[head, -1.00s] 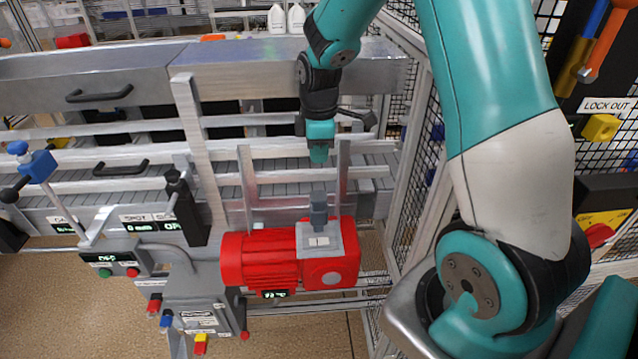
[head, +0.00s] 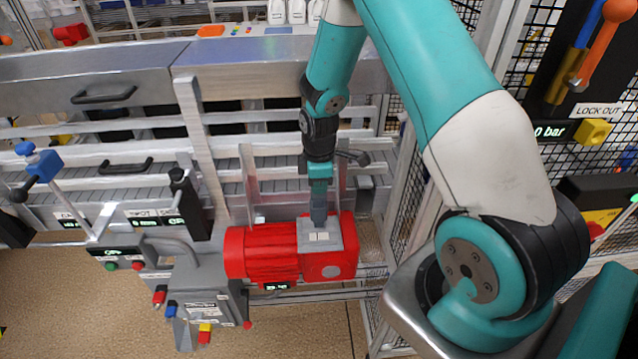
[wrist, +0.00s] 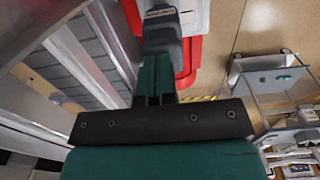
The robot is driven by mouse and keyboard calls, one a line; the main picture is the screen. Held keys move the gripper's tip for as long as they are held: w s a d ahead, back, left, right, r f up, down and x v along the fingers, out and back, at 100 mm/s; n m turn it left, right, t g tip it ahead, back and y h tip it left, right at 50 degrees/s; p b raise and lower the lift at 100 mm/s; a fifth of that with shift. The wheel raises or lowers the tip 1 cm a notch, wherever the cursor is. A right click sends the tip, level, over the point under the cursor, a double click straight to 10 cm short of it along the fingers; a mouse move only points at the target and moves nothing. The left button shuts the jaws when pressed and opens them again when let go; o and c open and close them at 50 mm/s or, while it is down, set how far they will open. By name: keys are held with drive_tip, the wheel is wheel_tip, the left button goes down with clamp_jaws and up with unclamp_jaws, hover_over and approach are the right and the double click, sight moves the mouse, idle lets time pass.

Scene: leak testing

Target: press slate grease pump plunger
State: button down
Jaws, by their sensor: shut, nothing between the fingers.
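The slate grease pump plunger (head: 319,207) is a small dark grey upright piece. It stands on the light grey block (head: 336,236) of a red motor-like unit (head: 262,252). My gripper (head: 320,181) points down right over the plunger, in line with it. It is shut and empty. In the wrist view, the fingertips (wrist: 154,58) meet or nearly meet the grey plunger (wrist: 160,32), which carries a small label. The exact contact and how far the plunger is down cannot be told.
Metal rails and a conveyor (head: 100,184) lie behind the red unit, with an upright post (head: 247,180) close to my gripper. A grey control box (head: 205,303) hangs at left. A mesh fence and a lock-out panel (head: 590,110) stand at right.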

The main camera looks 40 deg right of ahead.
drive_tip(key=shift+f+b, duration=1.25)
drive_tip(key=shift+f, duration=0.3)
drive_tip(key=shift+s, duration=0.15)
drive_tip(key=shift+r, duration=0.1)
drive_tip(key=shift+r+p, duration=0.3)
drive_tip(key=shift+p, duration=0.15)
wheel_tip(320, 180, up, 14)
drive_tip(key=shift+f, duration=0.1)
drive_tip(key=s+a+r+m+y+b, duration=0.1)
drive_tip(key=s+a+r+b, duration=0.2)
drive_tip(key=a, duration=0.4)
drive_tip(key=s+a+r+m+y, duration=0.1)
drive_tip(key=s+a+r, duration=0.2)
drive_tip(key=s+a, duration=0.3)
drive_tip(key=s+a+r+m+y+b, duration=0.2)
drive_tip(key=s+a, duration=0.7)
drive_tip(key=s, duration=0.4)
drive_tip(key=shift+r, duration=0.15)
